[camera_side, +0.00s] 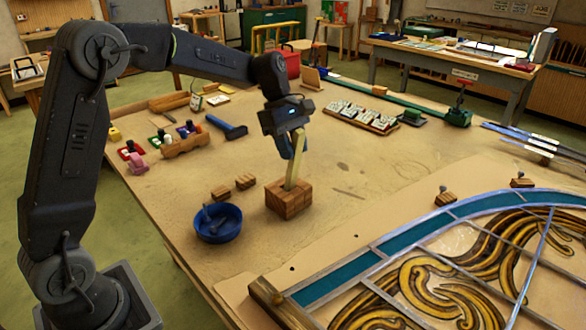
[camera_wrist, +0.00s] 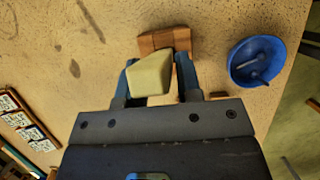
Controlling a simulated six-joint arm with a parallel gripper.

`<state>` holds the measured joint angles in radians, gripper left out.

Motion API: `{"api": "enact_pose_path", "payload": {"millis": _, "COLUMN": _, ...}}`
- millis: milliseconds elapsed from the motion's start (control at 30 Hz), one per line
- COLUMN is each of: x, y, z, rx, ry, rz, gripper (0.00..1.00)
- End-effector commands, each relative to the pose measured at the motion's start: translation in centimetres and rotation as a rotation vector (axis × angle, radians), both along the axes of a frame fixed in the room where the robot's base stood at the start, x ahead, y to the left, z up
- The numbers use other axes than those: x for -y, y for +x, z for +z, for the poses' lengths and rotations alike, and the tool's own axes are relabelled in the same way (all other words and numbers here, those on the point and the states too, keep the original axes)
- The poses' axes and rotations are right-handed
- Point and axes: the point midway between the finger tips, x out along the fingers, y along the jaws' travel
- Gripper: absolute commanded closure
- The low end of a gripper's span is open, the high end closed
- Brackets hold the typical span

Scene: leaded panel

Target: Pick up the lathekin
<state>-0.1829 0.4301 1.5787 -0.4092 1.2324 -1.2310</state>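The lathekin, a pale cream-yellow flat stick (camera_side: 297,165), stands leaning slightly in a brown wooden block (camera_side: 289,200) on the bench. Its broad pale end faces the camera in the wrist view (camera_wrist: 149,76), with the block (camera_wrist: 164,40) just beyond it. My gripper (camera_side: 291,147) points down over the block, around the lathekin's upper part. In the wrist view its two blue fingers (camera_wrist: 156,78) stand on either side of the lathekin. The fingers are very close to its sides; I cannot tell whether both press on it. The lathekin's lower end is hidden inside the block.
A blue bowl (camera_side: 218,223) with a small tool inside stands left of the block. Two small wooden blocks (camera_side: 245,181) lie behind the bowl. The leaded panel (camera_side: 450,270) fills the front right. A tray of pale pieces (camera_side: 362,117) lies behind. Bare bench lies right of the block.

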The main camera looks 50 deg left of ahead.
Motion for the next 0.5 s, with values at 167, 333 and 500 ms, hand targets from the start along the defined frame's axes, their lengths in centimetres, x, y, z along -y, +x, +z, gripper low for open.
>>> {"api": "enact_pose_path", "payload": {"millis": 167, "x": -0.01, "y": 0.00, "z": 0.03, "rx": 0.000, "ry": 0.000, "rz": 0.000, "gripper": 0.85}}
{"api": "enact_pose_path", "payload": {"millis": 333, "x": -0.01, "y": 0.00, "z": 0.03, "rx": 0.000, "ry": 0.000, "rz": 0.000, "gripper": 1.00}}
{"api": "enact_pose_path", "payload": {"millis": 500, "x": -0.01, "y": 0.01, "z": 0.06, "rx": 0.001, "ry": 0.000, "rz": 0.000, "gripper": 1.00}}
